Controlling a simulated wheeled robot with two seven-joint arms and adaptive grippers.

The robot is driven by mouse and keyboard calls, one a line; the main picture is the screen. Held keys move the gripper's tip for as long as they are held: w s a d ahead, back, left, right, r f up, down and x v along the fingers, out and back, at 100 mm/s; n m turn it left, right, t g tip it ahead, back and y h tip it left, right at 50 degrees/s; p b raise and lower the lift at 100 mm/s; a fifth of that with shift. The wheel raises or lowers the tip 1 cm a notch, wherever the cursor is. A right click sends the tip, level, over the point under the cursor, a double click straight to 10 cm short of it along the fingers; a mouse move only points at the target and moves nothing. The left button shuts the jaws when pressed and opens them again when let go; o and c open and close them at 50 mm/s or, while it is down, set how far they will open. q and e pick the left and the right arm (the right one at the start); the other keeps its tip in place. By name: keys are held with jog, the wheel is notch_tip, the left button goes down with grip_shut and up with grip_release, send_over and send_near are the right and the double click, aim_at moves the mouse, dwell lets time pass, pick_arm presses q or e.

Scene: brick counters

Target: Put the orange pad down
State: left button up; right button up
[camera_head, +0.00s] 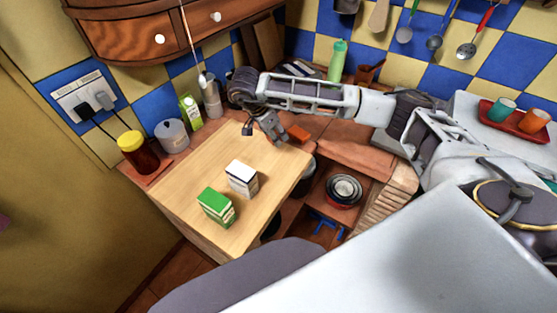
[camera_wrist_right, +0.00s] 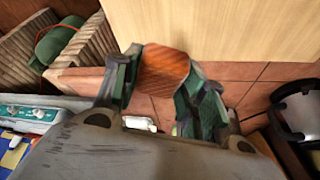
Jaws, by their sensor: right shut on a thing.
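The orange pad (camera_wrist_right: 165,70) is between the two fingertips of my right gripper (camera_wrist_right: 160,85) in the right wrist view. In the head view the pad (camera_head: 299,133) shows as a small orange block beside the fingers of my right gripper (camera_head: 273,129), near the back right corner of the light wooden tabletop (camera_head: 190,160). The right gripper is shut on the pad, fingers pointing down. I cannot tell how high the pad is above the surface. My left gripper is not in view.
A white box (camera_head: 242,178) and a green box (camera_head: 216,207) stand on the wooden tabletop. A brown jar (camera_head: 133,153), a grey canister (camera_head: 172,136) and a green carton (camera_head: 190,112) line the back left. Tiled counter (camera_head: 345,139) lies to the right.

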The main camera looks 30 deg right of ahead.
dwell(0.3)
jog(key=p, duration=0.1)
send_over(279, 158)
jog(key=a, duration=0.2)
jog(key=shift+d+f, duration=0.15)
jog(key=shift+f, duration=1.45)
jog(key=shift+d+f, duration=0.1)
jog(key=shift+f, duration=1.45)
jog(key=shift+f+p, duration=0.35)
jog(key=shift+f, duration=1.5)
